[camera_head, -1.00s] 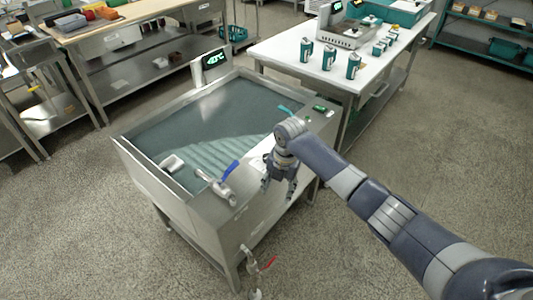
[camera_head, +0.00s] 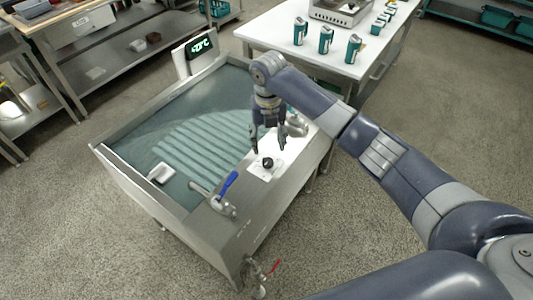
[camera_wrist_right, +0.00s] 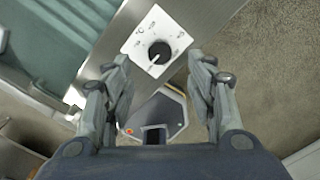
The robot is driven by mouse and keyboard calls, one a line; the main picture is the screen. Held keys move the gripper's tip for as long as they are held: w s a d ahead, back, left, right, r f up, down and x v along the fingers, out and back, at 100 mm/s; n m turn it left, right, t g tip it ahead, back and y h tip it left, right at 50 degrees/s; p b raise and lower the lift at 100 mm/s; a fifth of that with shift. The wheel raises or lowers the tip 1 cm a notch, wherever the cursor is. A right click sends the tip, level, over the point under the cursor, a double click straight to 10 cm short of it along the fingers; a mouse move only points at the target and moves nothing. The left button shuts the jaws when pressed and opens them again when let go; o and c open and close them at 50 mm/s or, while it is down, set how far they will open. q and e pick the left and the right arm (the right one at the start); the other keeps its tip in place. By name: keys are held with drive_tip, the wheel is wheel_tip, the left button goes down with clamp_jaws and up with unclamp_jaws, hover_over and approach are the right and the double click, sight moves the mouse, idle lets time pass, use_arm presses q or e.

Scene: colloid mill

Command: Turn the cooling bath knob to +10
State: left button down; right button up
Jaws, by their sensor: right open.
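The cooling bath (camera_head: 125,140) is a steel tank with greenish water and a ribbed coil. Its black knob (camera_head: 267,163) sits on a white dial plate (camera_head: 258,172) on the front right rim. In the right wrist view the knob (camera_wrist_right: 159,52) shows at the upper middle, with dial marks too small to read. A white pointer line on it points to the lower left. My right gripper (camera_head: 268,150) is open and empty above the knob, its fingers (camera_wrist_right: 158,90) spread and not touching it. My left gripper is not in view.
A tap with a blue lever (camera_head: 227,185) stands on the rim left of the knob. A lit display (camera_head: 200,46) stands at the bath's back corner. A drain valve with a red handle (camera_head: 273,267) is below. A white table (camera_head: 280,30) with several green-and-white containers stands behind.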

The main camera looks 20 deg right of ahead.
sight(268, 161)
drive_tip(key=f, duration=0.5)
drive_tip(key=shift+s, duration=0.2)
drive_tip(key=shift+w+f+p, duration=0.2)
drive_tip(key=shift+f+p, duration=0.1)
drive_tip(key=shift+f, duration=1.35)
drive_tip(key=c, duration=0.9)
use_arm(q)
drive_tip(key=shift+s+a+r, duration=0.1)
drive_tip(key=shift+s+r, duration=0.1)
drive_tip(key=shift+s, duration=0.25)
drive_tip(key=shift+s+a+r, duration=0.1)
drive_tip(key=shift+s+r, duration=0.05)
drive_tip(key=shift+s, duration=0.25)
use_arm(e)
drive_tip(key=shift+c, duration=0.9)
